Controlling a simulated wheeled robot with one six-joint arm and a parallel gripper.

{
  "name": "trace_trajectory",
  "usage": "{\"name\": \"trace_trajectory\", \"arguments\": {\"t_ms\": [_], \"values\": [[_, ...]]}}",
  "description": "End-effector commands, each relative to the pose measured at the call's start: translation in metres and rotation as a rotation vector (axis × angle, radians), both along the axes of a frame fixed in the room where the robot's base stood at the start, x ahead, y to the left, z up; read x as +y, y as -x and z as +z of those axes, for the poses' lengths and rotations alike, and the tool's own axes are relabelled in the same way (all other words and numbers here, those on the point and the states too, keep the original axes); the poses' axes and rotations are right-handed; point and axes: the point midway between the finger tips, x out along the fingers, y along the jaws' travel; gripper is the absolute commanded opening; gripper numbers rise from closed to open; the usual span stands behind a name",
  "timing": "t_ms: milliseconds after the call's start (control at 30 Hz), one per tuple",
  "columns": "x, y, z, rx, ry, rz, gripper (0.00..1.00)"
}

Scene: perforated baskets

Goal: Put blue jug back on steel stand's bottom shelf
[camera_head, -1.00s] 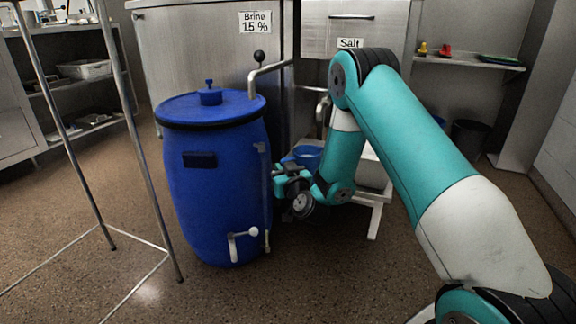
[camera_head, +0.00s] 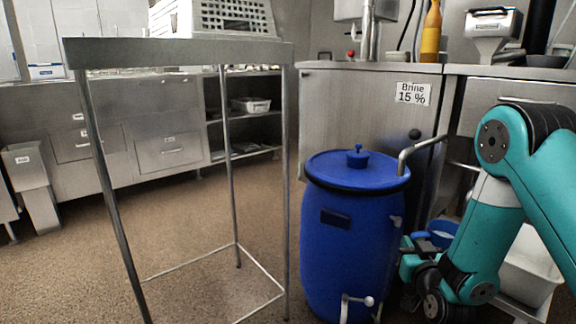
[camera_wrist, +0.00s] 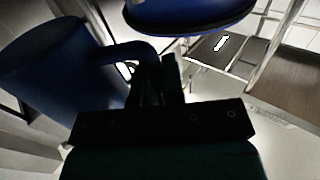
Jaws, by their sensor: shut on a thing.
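The blue jug (camera_wrist: 45,65) shows at the left of the wrist view, with its handle running to my gripper (camera_wrist: 155,75). My gripper is shut on the handle. In the head view my gripper (camera_head: 408,266) is low behind the right side of a big blue barrel, partly hidden. A bit of the blue jug (camera_head: 442,233) shows there beside my arm. A tall steel stand (camera_head: 180,54) is at the left, with a flat top, thin legs and thin rails near the floor. I cannot make out a bottom shelf plate between the rails.
The lidded blue barrel (camera_head: 350,245) stands between my gripper and the stand. Its rim (camera_wrist: 195,20) is close above my gripper in the wrist view. A white perforated basket (camera_head: 235,17) sits on the stand. A white bin (camera_head: 532,262) is at the right. Open floor lies left.

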Motion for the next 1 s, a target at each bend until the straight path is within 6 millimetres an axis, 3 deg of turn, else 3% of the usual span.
{"name": "trace_trajectory", "arguments": {"t_ms": [33, 100, 367, 1000], "values": [[0.002, 0.003, 0.031, -0.004, 0.004, 0.02, 0.0], [0.003, 0.007, 0.051, -0.001, 0.004, 0.044, 0.0], [0.001, 0.006, 0.118, -0.001, 0.0, 0.04, 0.0], [0.001, 0.006, 0.299, -0.001, 0.0, 0.039, 0.0]]}}
